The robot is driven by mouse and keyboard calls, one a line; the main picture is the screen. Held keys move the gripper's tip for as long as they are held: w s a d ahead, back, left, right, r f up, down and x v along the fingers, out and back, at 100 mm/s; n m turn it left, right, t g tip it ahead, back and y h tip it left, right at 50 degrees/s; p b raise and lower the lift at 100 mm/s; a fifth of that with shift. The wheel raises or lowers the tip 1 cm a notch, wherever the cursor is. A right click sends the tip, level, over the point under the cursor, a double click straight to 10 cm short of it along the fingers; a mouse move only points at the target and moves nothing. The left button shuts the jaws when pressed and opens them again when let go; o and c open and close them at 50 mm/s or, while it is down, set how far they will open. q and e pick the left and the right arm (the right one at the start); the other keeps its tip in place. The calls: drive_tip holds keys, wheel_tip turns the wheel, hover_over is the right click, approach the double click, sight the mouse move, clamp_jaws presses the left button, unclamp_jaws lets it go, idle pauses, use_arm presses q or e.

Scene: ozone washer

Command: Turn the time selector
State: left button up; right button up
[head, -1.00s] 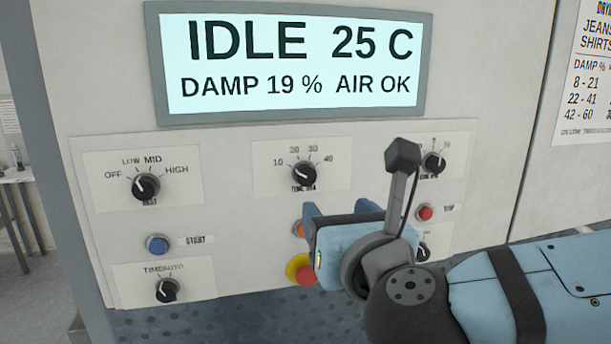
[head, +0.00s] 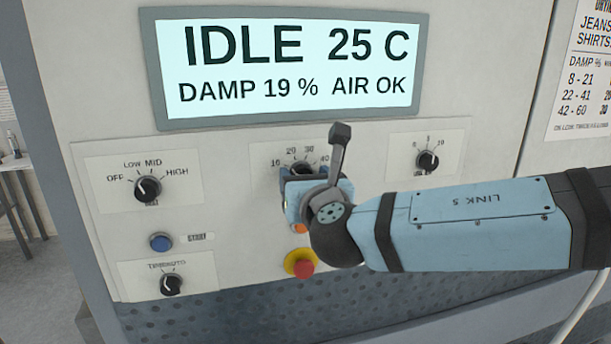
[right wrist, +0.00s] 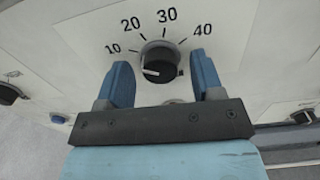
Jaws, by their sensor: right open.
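The time selector (head: 302,167) is a black knob on a white plate marked 10 to 40 in the middle of the panel. In the right wrist view the knob (right wrist: 160,62) shows its white pointer line toward the left, just below the 10 mark. My right gripper (right wrist: 162,75) is open, with one blue finger on each side of the knob. I see no clear contact between fingers and knob. In the head view the right gripper (head: 302,176) hides the lower part of the knob. My left gripper is not in view.
A display (head: 295,65) above reads IDLE 25 C. Left are an OFF/LOW/MID/HIGH knob (head: 147,188), a blue START button (head: 160,242) and a lower knob (head: 171,284). A red stop button (head: 302,265) on yellow sits below my gripper. Another knob (head: 427,161) is at right.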

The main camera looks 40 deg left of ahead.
drive_tip(key=c, duration=0.9)
drive_tip(key=shift+f+m+b, duration=0.1)
drive_tip(key=shift+m+b, duration=3.2)
drive_tip(key=shift+m, duration=0.5)
drive_tip(key=o, duration=0.9)
